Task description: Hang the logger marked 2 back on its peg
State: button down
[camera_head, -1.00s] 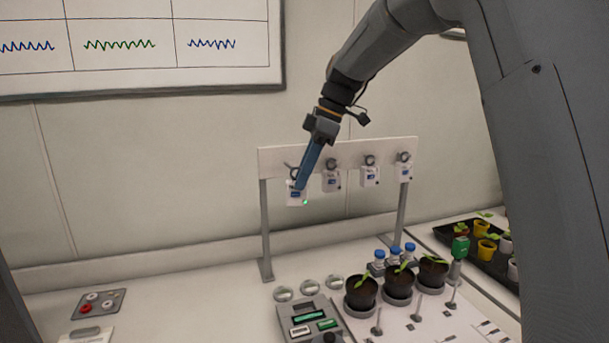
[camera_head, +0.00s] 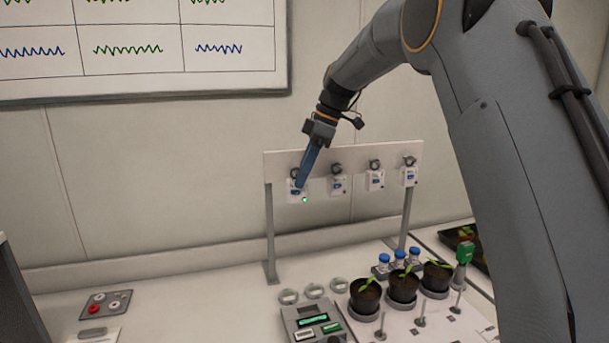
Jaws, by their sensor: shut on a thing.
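A white logger (camera_head: 294,192) with a ring on top and a lit green light is at the left end of the white peg rail (camera_head: 350,156). My gripper (camera_head: 301,184), with long blue fingers, comes down from above and is shut on this logger. The fingers cover part of its front, so I cannot read its number. I cannot tell whether its ring is around the leftmost peg or just in front of it. Several other loggers hang along the rail to the right: one (camera_head: 338,185), another (camera_head: 376,181) and one at the right end (camera_head: 409,176). Their marks are too small to read.
The rail stands on two grey posts on a white bench. In front are a grey instrument box (camera_head: 303,316), three potted seedlings (camera_head: 404,287), blue-capped bottles (camera_head: 398,260) and a green-topped probe (camera_head: 463,252). A button panel (camera_head: 105,304) lies at the left. The bench left of the rail is mostly clear.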

jog(key=shift+w+a, duration=0.25)
jog(key=shift+w, duration=0.35)
jog(key=shift+w+a, duration=0.2)
jog(key=shift+w, duration=0.35)
jog(key=shift+a, duration=0.1)
jog(key=c, duration=1.8)
grip_release()
jog(key=shift+c, duration=0.2)
jog(key=o, duration=0.4)
jog(key=shift+w+a+f, duration=0.1)
jog(key=shift+w+f, duration=0.25)
jog(key=shift+s, duration=0.1)
